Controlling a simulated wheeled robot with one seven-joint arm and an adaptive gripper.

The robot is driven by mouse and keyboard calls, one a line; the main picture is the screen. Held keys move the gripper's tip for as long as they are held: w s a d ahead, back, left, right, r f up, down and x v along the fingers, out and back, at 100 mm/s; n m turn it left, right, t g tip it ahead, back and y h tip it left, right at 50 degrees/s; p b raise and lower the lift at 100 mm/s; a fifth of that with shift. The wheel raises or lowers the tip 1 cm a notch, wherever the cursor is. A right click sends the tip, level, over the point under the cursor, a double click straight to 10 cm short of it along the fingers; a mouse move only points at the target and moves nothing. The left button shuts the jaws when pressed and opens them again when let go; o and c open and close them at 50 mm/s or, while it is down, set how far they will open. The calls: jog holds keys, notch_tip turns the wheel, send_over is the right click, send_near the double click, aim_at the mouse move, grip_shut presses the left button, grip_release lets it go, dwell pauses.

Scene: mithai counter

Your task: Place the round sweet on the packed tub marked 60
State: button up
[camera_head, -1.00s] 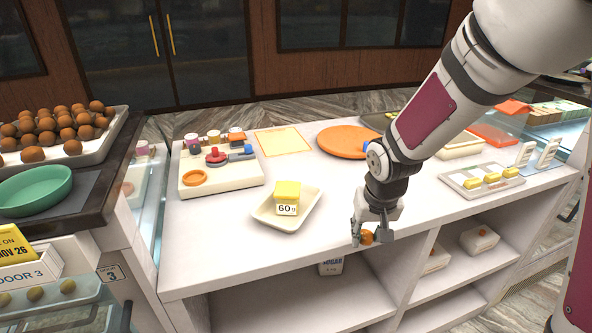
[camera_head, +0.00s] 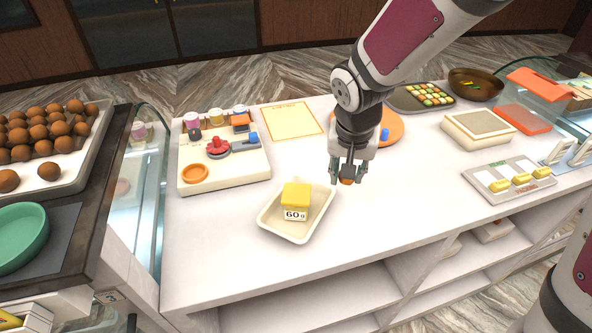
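The packed tub marked 60 (camera_head: 295,200) has a yellow top and a white label reading "60 g". It stands upright in a cream tray (camera_head: 268,221) on the white counter. My gripper (camera_head: 347,178) points down over the counter, to the right of the tub and slightly higher in the picture. It is shut on the round sweet (camera_head: 347,181), a small orange-brown ball that shows between and just below the fingertips. The fingers hide most of the sweet. The sweet and the tub are apart.
A cream board with coloured parts (camera_head: 222,165) stands left of the tray. An orange plate (camera_head: 385,128) lies behind my gripper. A grey tray with yellow pieces (camera_head: 510,180) is at the right. A tray of brown balls (camera_head: 50,150) stands far left.

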jog(key=p, duration=0.1)
send_over(298, 191)
jog(key=shift+s+a+f, duration=0.2)
jog(key=shift+s+f, duration=0.25)
jog(key=shift+f, duration=0.05)
jog(key=shift+f+p, duration=0.6)
jog(key=shift+f, duration=1.15)
jog(key=shift+c, duration=0.2)
jog(key=shift+f, duration=0.1)
jog(key=o, duration=1.1)
jog(key=shift+c, duration=0.2)
